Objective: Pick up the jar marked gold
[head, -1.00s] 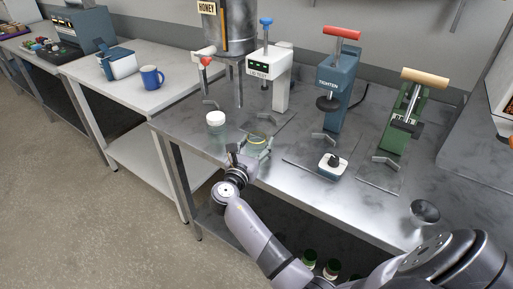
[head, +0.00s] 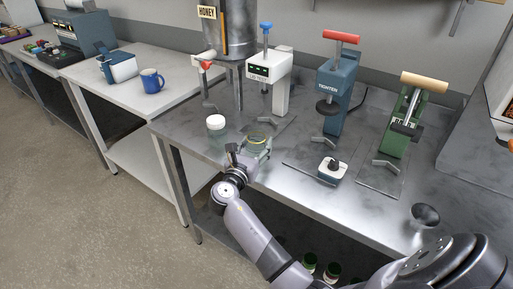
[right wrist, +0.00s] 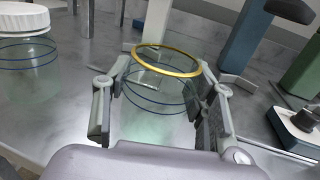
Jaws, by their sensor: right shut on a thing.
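The jar marked gold is a clear glass jar with a gold ring at its open rim (right wrist: 168,60) and thin blue lines round its body. It stands upright at the front of the metal bench, and its rim also shows in the head view (head: 257,139). My right gripper (right wrist: 160,108) is shut on this jar, one finger on each side of it; it also shows in the head view (head: 252,156). I cannot tell whether the jar's base touches the bench. My left gripper is not in view.
A white-lidded glass jar (head: 215,123) stands close on the left. Behind are the honey tank (head: 236,35) and a white press (head: 268,68). A blue tightening press (head: 335,85) and a green press (head: 404,115) stand right. A small white-and-blue device (head: 332,169) sits on the bench (head: 280,184).

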